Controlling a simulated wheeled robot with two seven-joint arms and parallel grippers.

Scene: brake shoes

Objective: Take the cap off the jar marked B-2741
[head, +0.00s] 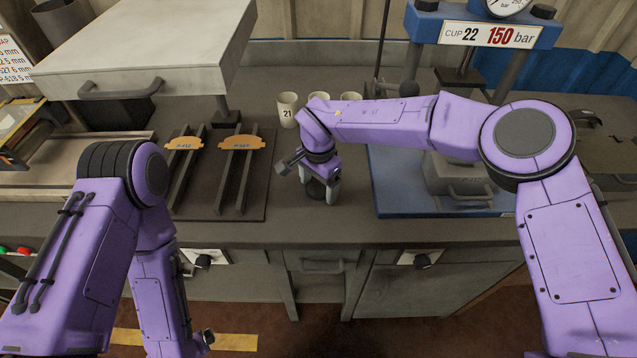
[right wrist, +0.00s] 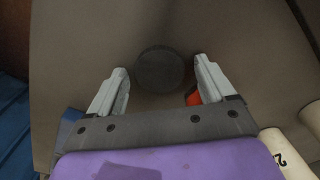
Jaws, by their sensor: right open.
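A round dark cap (right wrist: 160,68) shows from above in the right wrist view, between and slightly beyond my fingertips. In the head view a dark jar (head: 316,188) stands on the bench, mostly hidden by my right gripper (head: 318,192). No marking on it can be read. My right gripper also shows in the right wrist view (right wrist: 160,85); it is open, with one finger on each side of the cap and gaps visible. A small orange-red patch (right wrist: 193,97) shows beside one finger; I cannot tell what it belongs to. My left arm hangs low, its gripper not visible.
White cups, one marked 21 (head: 287,110), stand behind my right gripper. A dark rack (head: 226,185) with orange-tagged rails lies left. A blue press (head: 440,205) marked CUP 22, 150 bar, stands right. The bench front (head: 290,232) is clear.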

